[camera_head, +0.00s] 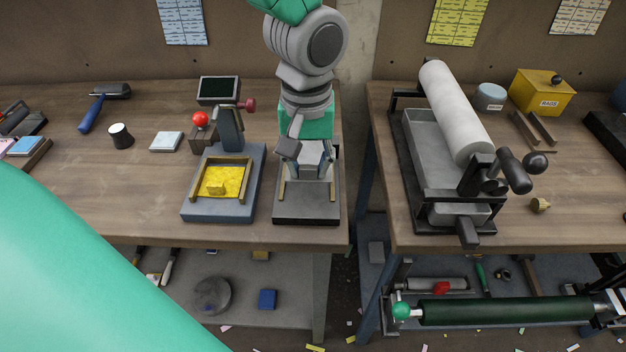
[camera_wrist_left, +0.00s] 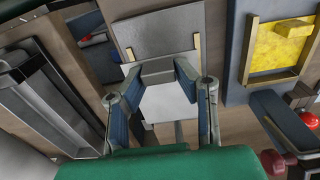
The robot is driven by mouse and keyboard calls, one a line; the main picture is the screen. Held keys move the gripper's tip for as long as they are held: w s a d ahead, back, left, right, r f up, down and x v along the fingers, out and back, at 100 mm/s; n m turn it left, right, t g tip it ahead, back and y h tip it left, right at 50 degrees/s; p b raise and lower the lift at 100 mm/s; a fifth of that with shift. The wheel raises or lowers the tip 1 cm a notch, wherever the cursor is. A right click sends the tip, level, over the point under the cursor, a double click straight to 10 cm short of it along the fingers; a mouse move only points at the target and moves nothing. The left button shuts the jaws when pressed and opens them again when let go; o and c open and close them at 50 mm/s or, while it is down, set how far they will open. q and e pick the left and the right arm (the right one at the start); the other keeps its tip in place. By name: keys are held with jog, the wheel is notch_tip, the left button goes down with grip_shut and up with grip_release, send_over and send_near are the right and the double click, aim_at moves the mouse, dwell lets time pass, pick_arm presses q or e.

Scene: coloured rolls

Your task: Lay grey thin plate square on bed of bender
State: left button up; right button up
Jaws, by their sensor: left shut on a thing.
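The bender's bed is a grey block (camera_head: 307,208) with brass side guides, near the front edge of the left bench. It also shows at the top of the left wrist view (camera_wrist_left: 165,32). My left gripper (camera_head: 308,174) points down over the bed's rear part. It is shut on the grey thin plate (camera_wrist_left: 168,103), a light flat sheet between and beyond the fingers. Fingers hide part of the plate. My right gripper is not in view.
Left of the bed stands a blue fixture (camera_head: 190,208) holding a yellow plate (camera_head: 222,181), with a red-knobbed lever (camera_head: 200,119) behind. A roller machine (camera_head: 450,110) stands on the right bench, across a gap. The left bench has free room at its front left.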

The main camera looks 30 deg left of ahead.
aim_at(309, 196)
pick_arm(q)
jog(key=shift+w+f, duration=0.15)
jog(key=shift+f, duration=0.75)
jog(key=f, duration=0.1)
jog(key=a+f+b, duration=0.1)
jog(key=f, duration=0.1)
jog(key=shift+f, duration=0.4)
grip_shut()
jog(key=o, duration=1)
grip_release()
jog(key=shift+d+r, duration=0.1)
jog(key=shift+d, duration=0.15)
jog(key=shift+o, duration=0.2)
jog(key=shift+d, duration=0.15)
jog(key=shift+r, duration=0.6)
notch_tip(309, 196, up, 11)
jog(key=p, duration=0.2)
jog(key=shift+p, duration=0.3)
